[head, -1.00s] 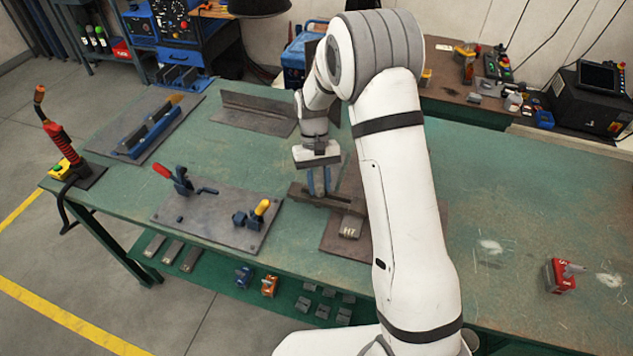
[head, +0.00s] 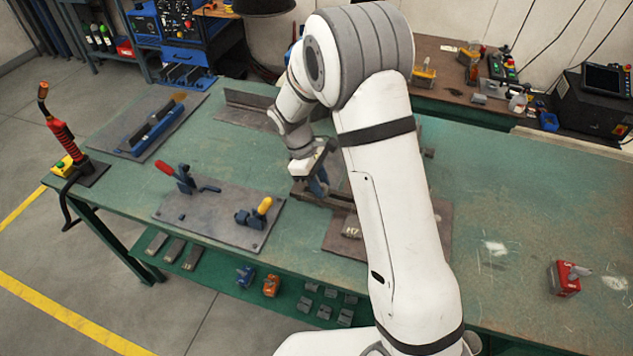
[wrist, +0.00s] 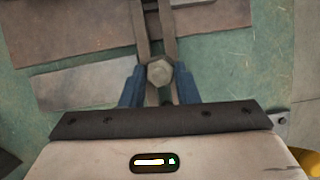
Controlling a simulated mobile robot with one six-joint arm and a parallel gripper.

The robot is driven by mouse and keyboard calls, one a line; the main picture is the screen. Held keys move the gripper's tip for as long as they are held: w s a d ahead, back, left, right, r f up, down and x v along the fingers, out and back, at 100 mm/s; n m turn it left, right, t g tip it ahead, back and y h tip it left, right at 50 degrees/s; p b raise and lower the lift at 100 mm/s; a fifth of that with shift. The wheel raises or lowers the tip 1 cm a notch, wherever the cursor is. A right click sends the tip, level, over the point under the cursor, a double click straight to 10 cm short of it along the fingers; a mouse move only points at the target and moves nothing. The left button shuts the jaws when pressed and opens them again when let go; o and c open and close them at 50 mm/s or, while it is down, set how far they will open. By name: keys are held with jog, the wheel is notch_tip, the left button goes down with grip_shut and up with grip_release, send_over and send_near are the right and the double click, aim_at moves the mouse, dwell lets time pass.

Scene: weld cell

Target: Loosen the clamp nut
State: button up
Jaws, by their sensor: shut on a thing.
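The clamp nut (wrist: 160,71) is a pale hexagonal head on the slotted clamp bar (wrist: 144,28) in the wrist view. My gripper (wrist: 159,84) has one blue finger on each side of the nut and is shut on it. In the head view my gripper (head: 319,185) is turned at an angle over the dark clamp bar (head: 340,199). The nut is hidden there by the fingers. The bar lies at the edge of a brown steel plate (head: 345,246), partly behind my arm.
A grey fixture plate (head: 215,218) with a red-handled toggle clamp (head: 179,176) and a yellow-handled clamp (head: 256,212) lies to the left. A steel angle (head: 245,109) lies behind. A red magnet block (head: 565,279) sits far right. The right side of the green table is mostly clear.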

jog(key=n+t, duration=0.1)
jog(key=n, duration=0.2)
jog(key=n+t, duration=0.1)
jog(key=n, duration=0.2)
jog(key=shift+r+n+t+h, duration=0.15)
jog(key=shift+n+t+h, duration=0.15)
jog(key=n+t, duration=0.1)
jog(key=n, duration=0.1)
jog(key=n+t, duration=0.1)
jog(key=n, duration=0.2)
jog(key=shift+s+d+y+p, duration=0.1)
jog(key=shift+y+p, duration=0.2)
jog(key=shift+y, duration=0.1)
jog(key=n, duration=0.3)
jog(key=n+t+y+p, duration=0.1)
jog(key=n, duration=0.1)
jog(key=shift+s+d+n+y, duration=0.1)
jog(key=shift+n+y, duration=0.2)
jog(key=shift+n, duration=0.1)
jog(key=n+y, duration=0.1)
jog(key=n, duration=0.1)
jog(key=n+t+y+p, duration=0.1)
jog(key=n, duration=0.2)
jog(key=shift+d, duration=0.1)
jog(key=shift+s+n, duration=0.1)
jog(key=shift+n, duration=0.3)
jog(key=o, duration=1)
